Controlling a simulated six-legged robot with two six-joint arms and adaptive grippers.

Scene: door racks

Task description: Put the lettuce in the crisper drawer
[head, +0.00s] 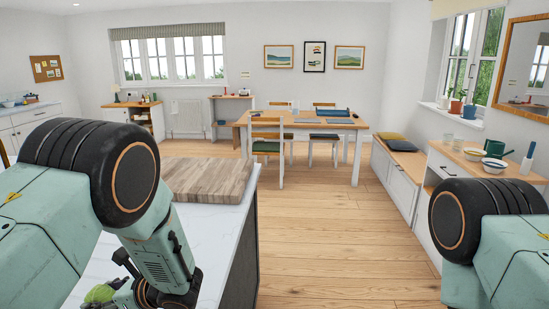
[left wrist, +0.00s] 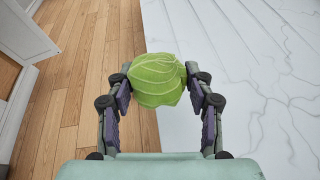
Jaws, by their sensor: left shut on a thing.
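The lettuce (left wrist: 158,80) is a round, light green head with ribbed leaves. My left gripper (left wrist: 160,86) is shut on it, with one finger on each side. In the left wrist view the lettuce lies across the line where the white marble worktop meets the wooden floor. In the head view a small part of the lettuce (head: 101,293) shows at the bottom left, mostly hidden by my arm and gripper. My right gripper is out of view; only part of that arm shows at the right. No crisper drawer or fridge is in view.
A wooden board (head: 208,178) lies on the white marble worktop (head: 215,235) in front of me. A dining table (head: 300,122) with chairs stands further back. A low white cabinet with a bench (head: 400,185) runs along the right wall. The wooden floor between (head: 325,225) is clear.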

